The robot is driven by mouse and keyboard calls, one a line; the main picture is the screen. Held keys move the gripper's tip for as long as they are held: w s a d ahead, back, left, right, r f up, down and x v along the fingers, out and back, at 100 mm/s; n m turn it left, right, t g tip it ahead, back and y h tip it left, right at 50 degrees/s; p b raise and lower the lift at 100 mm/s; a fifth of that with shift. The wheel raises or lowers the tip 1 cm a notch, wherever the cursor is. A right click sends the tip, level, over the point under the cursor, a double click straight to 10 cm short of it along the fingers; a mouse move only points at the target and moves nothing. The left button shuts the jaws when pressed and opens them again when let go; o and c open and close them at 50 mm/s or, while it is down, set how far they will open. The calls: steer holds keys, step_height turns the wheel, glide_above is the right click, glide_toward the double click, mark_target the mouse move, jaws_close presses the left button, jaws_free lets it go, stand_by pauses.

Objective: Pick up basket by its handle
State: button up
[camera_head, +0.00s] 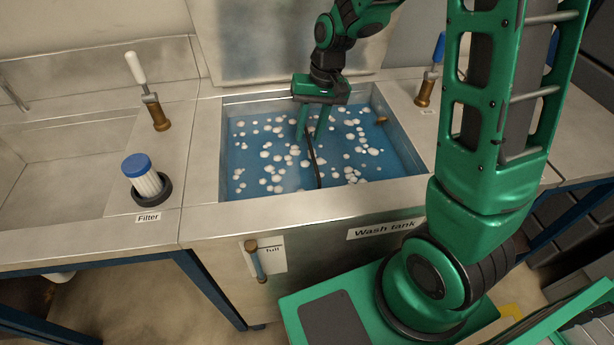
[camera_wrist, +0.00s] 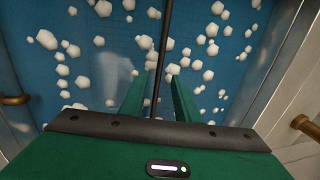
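My gripper (camera_head: 312,130) reaches down into the wash tank (camera_head: 300,205), with its fingers near the blue liquid. A thin dark rod, which looks like the basket's handle (camera_head: 315,166), slants between and past the fingers. In the wrist view the handle (camera_wrist: 164,35) runs from the top edge down between the two green fingers of my gripper (camera_wrist: 158,78). A gap shows on each side of it, so the fingers are open around it and not closed on it. The basket's body is hidden under the liquid and white foam blobs; only a faint grid shows.
The metal tank rim surrounds the gripper. Upright valve handles stand at the left (camera_head: 150,95) and right (camera_head: 431,75) of the tank. A blue-capped filter (camera_head: 143,175) sits on the left counter. A gauge (camera_head: 256,261) is on the tank front.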

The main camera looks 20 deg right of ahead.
step_height(320, 180, down, 7)
steer(key=a, duration=0.1)
jaws_close()
stand_by(0.4)
stand_by(1.4)
